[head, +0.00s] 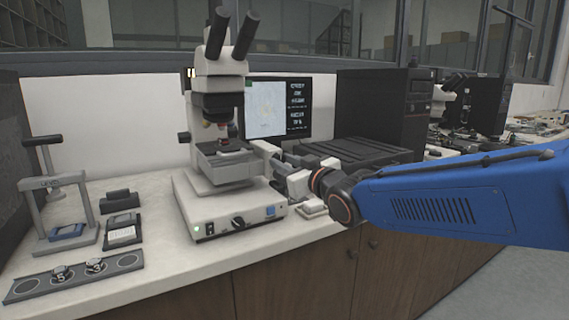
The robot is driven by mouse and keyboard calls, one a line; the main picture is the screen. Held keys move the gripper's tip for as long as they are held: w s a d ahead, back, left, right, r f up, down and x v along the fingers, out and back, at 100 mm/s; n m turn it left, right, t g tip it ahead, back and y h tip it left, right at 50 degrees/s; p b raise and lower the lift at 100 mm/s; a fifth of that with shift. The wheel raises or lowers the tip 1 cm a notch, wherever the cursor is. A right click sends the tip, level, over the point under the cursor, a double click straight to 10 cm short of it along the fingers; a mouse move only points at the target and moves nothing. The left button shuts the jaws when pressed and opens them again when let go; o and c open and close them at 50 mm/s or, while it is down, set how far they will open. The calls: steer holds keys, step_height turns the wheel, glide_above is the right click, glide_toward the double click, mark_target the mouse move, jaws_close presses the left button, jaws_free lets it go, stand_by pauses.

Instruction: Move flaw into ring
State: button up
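The white microscope (222,70) stands on the bench, with its dark stage (228,160) under the objectives. The monitor (265,108) behind it shows a pale, mottled picture with a faint yellowish mark near its middle. At this size I cannot tell the flaw and the ring apart in it. My gripper (270,155) reaches in from the right, close beside the right side of the stage. Its fingertips are small and blend with the microscope's parts. I cannot tell whether they touch or hold a stage control.
A grey hand press (60,190) stands at the left, with a blue piece at its base. A dark strip (75,277) with several round places holds two small knobbed pieces at the front left. A black computer tower (385,112) stands behind my arm. Bench space left of the microscope is partly clear.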

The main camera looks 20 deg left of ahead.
steer(key=shift+m, duration=1)
steer(key=o, duration=1.1)
steer(key=shift+c, duration=0.2)
steer(key=v, duration=1.7)
steer(key=shift+d, duration=0.2)
steer(key=shift+s, duration=0.15)
steer(key=shift+c, duration=0.4)
